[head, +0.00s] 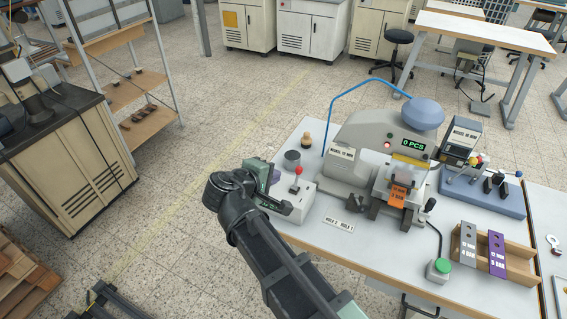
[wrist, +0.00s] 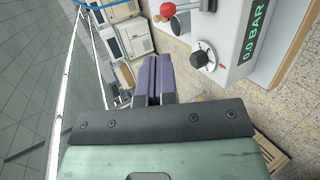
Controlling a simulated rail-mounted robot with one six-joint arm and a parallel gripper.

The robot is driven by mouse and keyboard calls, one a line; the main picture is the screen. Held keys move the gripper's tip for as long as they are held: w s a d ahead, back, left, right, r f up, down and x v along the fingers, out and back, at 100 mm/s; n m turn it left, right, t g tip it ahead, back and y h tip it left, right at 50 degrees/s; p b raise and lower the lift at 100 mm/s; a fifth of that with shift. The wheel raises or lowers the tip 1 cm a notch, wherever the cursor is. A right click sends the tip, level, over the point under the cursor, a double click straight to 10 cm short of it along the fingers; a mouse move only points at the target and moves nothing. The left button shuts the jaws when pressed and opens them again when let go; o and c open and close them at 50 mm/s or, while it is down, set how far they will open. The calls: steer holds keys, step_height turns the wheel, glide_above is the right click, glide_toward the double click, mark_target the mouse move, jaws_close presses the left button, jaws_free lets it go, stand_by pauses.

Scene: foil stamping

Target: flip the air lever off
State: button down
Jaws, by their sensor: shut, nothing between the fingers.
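The air unit is a pale box (head: 297,200) at the table's left end, partly hidden by my arm in the head view. Its air lever, with a red ball (head: 298,170), stands up from the top. The box's face shows a dark dial knob (wrist: 203,58) and a green 0.0 BAR readout (wrist: 254,32). My gripper (wrist: 157,72) is shut and empty, beside the box and apart from the red ball. In the head view it (head: 273,178) is left of the lever.
The stamping press (head: 365,145) is to the right, with a blue hose (head: 345,91) arching over.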

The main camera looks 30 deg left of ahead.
steer(key=v, duration=0.3)
steer(key=shift+r+p, duration=0.15)
steer(key=shift+p, duration=0.25)
steer(key=w+d+f+m+g+h, duration=0.1)
steer(key=d+f+m+g, duration=0.3)
steer(key=d, duration=0.5)
steer(key=w+d+f+m+g+h, duration=0.15)
steer(key=d+f+m+g, duration=0.25)
steer(key=d, duration=0.4)
steer(key=w+d+m+g+y, duration=0.1)
steer(key=d+m, duration=0.2)
steer(key=d, duration=0.7)
steer(key=w+d+m+g+y, duration=0.1)
steer(key=w+d+m+g, duration=0.1)
steer(key=d, duration=0.9)
steer(key=w+d+f+m+g+y, duration=0.1)
steer(key=d+m, duration=0.4)
steer(key=d, duration=0.6)
steer(key=shift+w+d, duration=0.25)
steer(key=shift+w, duration=0.15)
